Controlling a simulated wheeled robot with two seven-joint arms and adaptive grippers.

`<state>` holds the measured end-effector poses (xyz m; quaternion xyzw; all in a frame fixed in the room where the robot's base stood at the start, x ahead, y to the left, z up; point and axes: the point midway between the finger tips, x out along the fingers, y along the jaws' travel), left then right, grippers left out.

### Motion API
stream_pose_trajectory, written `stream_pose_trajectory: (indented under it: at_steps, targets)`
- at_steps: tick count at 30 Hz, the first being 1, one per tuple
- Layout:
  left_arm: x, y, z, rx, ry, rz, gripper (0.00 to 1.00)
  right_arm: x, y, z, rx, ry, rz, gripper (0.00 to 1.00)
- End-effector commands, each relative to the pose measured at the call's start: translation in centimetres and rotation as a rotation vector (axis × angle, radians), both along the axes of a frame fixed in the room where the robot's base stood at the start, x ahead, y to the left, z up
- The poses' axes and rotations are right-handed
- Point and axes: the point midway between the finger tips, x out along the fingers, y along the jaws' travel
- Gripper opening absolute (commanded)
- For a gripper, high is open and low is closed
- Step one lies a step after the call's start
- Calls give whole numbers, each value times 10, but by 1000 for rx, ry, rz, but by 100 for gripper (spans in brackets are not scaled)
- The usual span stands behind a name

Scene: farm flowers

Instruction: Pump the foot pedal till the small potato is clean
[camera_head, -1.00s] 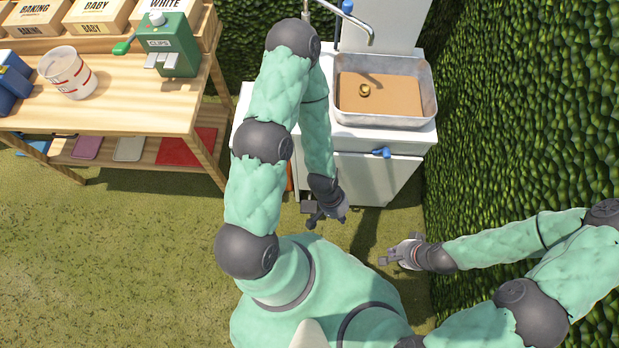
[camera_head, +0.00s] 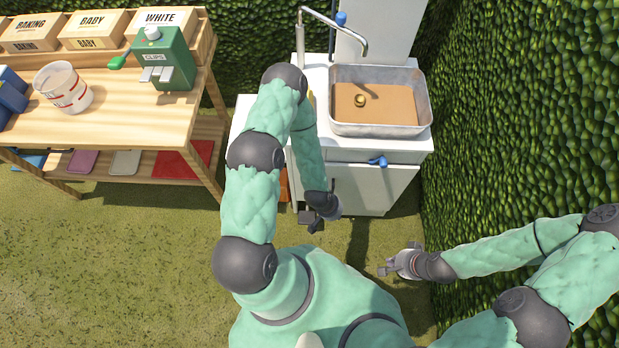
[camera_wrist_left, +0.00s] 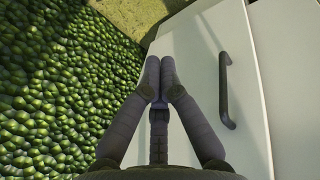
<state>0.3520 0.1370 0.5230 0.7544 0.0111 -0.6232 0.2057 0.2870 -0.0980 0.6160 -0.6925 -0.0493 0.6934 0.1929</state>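The sink basin (camera_head: 379,129) is a metal tray of brown water on a white cabinet (camera_head: 370,185). A small round golden-brown thing (camera_head: 361,100), perhaps the small potato, sits in the water left of centre. I cannot make out a foot pedal for certain. An orange piece (camera_head: 284,185) shows low at the cabinet's left side, partly behind my left arm. My left gripper (camera_head: 309,220) is low in front of the cabinet. In the left wrist view its fingertips (camera_wrist_left: 159,72) meet beside the white cabinet, with nothing clear between them. My right gripper (camera_head: 384,269) hangs over the grass; its opening is unclear.
A wooden table (camera_head: 120,115) at left holds a green clips machine (camera_head: 165,62), a white cup (camera_head: 64,88) and labelled boxes (camera_head: 95,30). A hedge (camera_head: 530,110) closes the right side. A faucet (camera_head: 335,28) stands behind the basin. Grass (camera_head: 100,260) at left is clear.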

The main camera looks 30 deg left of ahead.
Motion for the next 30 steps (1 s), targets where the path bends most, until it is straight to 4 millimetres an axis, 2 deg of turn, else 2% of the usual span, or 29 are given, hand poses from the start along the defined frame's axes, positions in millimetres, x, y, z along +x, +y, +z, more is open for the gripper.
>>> stream_pose_trajectory:
  at_steps: [1,8,13,18,24,30]
  targets:
    - [5,8,-19,17,-19,27,0,0,0,-1,0,0,0,0]
    - [22,45,-87,117,-116,122,0,0,0,-4,0,0,0,0]
    - [21,73,-134,208,-175,189,0,0,0,-6,0,0,0,0]
    - [10,98,-172,306,-223,251,0,0,0,-8,0,0,0,0]
    - [-7,118,-200,401,-256,298,0,0,0,-9,0,0,0,0]
    - [-15,126,-209,443,-268,317,0,0,0,-10,0,0,0,0]
